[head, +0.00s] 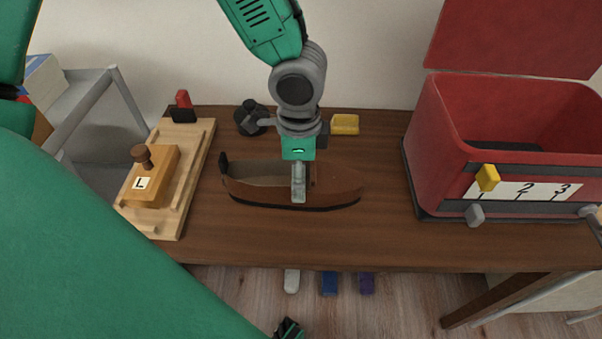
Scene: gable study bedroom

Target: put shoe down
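The brown shoe (338,187) has a black sole and a dark heel tab at its left end, with its toe to the right. It is level over the middle of the wooden table (390,243); I cannot tell if the sole touches the top. My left gripper (298,186), whose arm comes down from the upper left, points straight down at the shoe's middle. One grey finger lies against the near side, and it looks shut on the shoe. The other finger is hidden.
A wooden board (196,160) with an L-marked block (158,185) is left. A dark knobbed object (250,119) and a yellow block (345,124) are behind. An open red toolbox (445,140) stands right. Table is clear between shoe and toolbox.

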